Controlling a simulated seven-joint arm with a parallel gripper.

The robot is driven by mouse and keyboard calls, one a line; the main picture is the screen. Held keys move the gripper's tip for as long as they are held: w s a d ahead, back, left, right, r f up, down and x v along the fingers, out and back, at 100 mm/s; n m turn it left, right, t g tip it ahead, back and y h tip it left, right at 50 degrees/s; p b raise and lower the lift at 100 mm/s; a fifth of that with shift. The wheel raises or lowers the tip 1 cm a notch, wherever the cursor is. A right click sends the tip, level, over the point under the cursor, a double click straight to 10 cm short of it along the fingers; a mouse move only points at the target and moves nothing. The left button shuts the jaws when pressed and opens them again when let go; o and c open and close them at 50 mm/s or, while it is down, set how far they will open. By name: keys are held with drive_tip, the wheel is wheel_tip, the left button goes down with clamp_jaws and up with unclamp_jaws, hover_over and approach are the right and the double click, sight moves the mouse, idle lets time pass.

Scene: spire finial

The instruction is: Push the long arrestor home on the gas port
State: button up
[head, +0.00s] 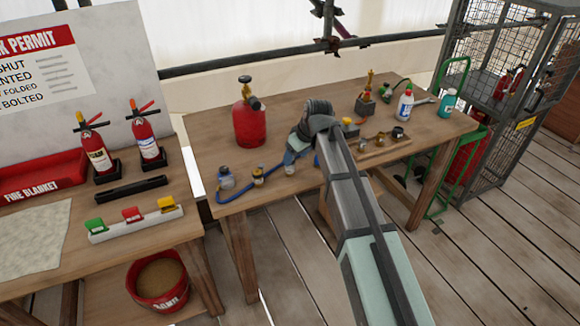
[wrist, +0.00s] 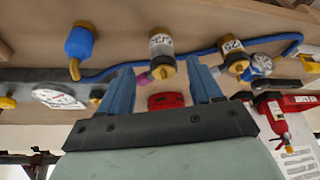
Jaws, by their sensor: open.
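My gripper (wrist: 164,70) is open in the wrist view, its two blue fingers apart with nothing held. In the head view it hangs over the near middle of the workbench (head: 225,150). Just beyond the fingertips stands a grey-and-brass labelled cylinder (wrist: 161,48), apart from them. A similar labelled one (wrist: 233,55) stands to its right, and a blue cylinder with a brass end (wrist: 80,42) to its left. I cannot tell which is the long arrestor or which fitting is the gas port. A white dial gauge (wrist: 60,97) sits at the left.
A blue hose (head: 265,185) runs along the bench's near edge among the fittings. A red gas cylinder (head: 250,122) stands left of my arm. A wooden board with brass parts (head: 385,143) and bottles (head: 404,104) are at the right.

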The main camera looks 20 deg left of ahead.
drive_tip(key=shift+x, duration=1)
drive_tip(key=shift+f, duration=0.15)
drive_tip(key=shift+x, duration=2.45)
drive_tip(key=shift+s+a, duration=0.1)
drive_tip(key=shift+s, duration=0.05)
drive_tip(key=c, duration=1)
wheel_tip(320, 180, up, 10)
drive_tip(key=shift+r, duration=0.1)
